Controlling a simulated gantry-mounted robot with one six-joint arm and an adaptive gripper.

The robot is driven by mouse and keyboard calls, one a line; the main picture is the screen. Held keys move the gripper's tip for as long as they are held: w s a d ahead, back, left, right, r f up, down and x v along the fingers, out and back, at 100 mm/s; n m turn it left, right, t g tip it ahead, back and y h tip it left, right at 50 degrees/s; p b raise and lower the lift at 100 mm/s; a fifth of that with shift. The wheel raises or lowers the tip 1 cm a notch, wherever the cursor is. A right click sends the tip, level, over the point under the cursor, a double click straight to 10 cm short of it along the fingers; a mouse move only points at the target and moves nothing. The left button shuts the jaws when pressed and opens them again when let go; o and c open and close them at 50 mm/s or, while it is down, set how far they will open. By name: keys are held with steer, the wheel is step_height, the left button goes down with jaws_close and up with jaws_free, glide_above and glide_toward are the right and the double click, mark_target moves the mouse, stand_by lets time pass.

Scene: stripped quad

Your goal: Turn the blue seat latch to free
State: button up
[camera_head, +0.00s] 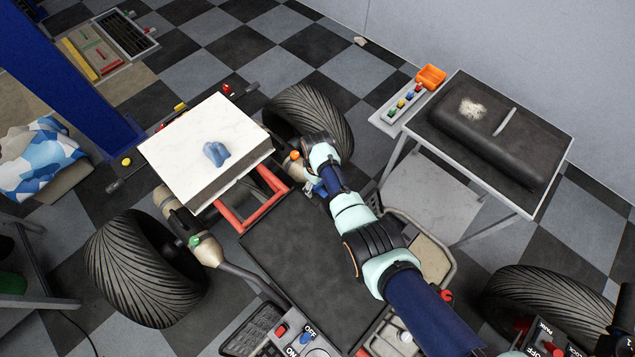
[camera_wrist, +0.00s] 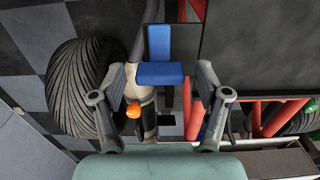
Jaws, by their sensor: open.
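The blue seat latch (camera_wrist: 160,72) shows in the wrist view as an upright flat plate with a wider block at its lower end. It lies between the two fingers of my gripper (camera_wrist: 160,88), with a gap visible on either side. The fingers are open and do not appear to touch it. In the head view my gripper (camera_head: 309,186) is low beside the red frame tube, right of the white panel. A bit of blue shows there, but the arm hides most of the latch.
The quad's black seat base (camera_head: 310,260) lies left of my arm. A front tyre (camera_head: 308,118) stands close beyond the gripper. Red frame tubes (camera_head: 262,200) and an orange cap (camera_wrist: 133,110) are near. A side table (camera_head: 550,185) carries the removed black seat (camera_head: 485,145).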

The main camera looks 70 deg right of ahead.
step_height(320, 180, up, 12)
stand_by(0.5)
stand_by(0.4)
